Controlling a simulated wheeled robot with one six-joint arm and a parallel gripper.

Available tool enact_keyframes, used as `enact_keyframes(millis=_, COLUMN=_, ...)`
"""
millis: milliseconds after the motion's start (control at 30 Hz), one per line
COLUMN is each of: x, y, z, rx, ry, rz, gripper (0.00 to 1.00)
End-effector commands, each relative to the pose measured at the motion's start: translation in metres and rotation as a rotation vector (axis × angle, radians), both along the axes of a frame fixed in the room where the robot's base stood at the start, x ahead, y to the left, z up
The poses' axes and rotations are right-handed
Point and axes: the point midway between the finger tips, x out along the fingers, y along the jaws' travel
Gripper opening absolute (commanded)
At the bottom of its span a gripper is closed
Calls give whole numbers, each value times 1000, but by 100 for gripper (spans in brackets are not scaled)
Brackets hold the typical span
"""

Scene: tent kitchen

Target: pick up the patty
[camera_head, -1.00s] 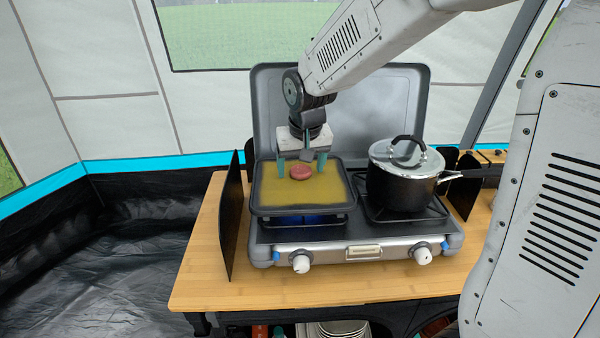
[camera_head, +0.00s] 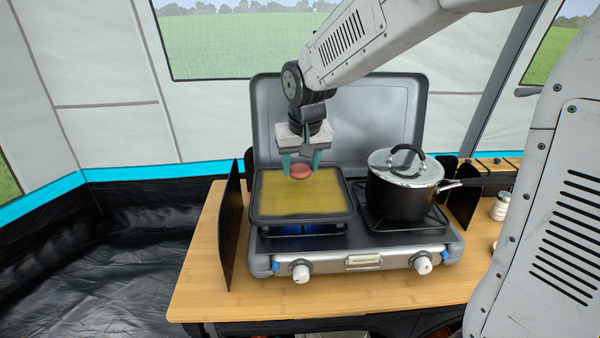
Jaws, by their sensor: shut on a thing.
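The patty (camera_head: 301,172) is a small round reddish disc. My gripper (camera_head: 301,167) points down over the back part of the square pan and is shut on the patty, with one teal finger on each side of it. The patty appears at the level of the pan's back edge or a little above; the exact gap is hard to tell. The square pan (camera_head: 302,205) has a yellowish, oily-looking cooking surface and sits on the left burner of the camp stove, where a blue flame shows.
A black pot (camera_head: 405,198) with a lid stands on the right burner. The raised stove lid (camera_head: 375,120) is close behind my gripper. Dark wind panels (camera_head: 232,220) flank the stove. The wooden table (camera_head: 330,297) is clear in front. A small jar (camera_head: 500,206) stands at right.

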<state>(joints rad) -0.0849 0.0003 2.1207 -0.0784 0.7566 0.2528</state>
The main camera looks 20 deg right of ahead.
Motion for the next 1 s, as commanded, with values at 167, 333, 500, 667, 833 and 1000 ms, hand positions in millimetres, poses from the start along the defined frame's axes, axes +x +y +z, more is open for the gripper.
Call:
enact_keyframes(millis=167, x=-26, y=-10, z=10, rx=0, ry=-2, rz=-2, gripper=27)
enact_keyframes(millis=333, x=-68, y=-27, z=15, rx=-1, ry=-3, rz=-3, gripper=27)
enact_keyframes(millis=500, x=-108, y=-42, z=18, rx=1, ry=-4, rz=-4, gripper=27)
enact_keyframes(millis=667, x=-133, y=-52, z=20, rx=-1, ry=-2, rz=-1, gripper=27)
enact_keyframes(millis=833, x=-146, y=-57, z=21, rx=0, ry=-1, rz=-1, gripper=27)
enact_keyframes(millis=1000, x=-149, y=-58, z=22, rx=0, ry=0, rz=0, gripper=27)
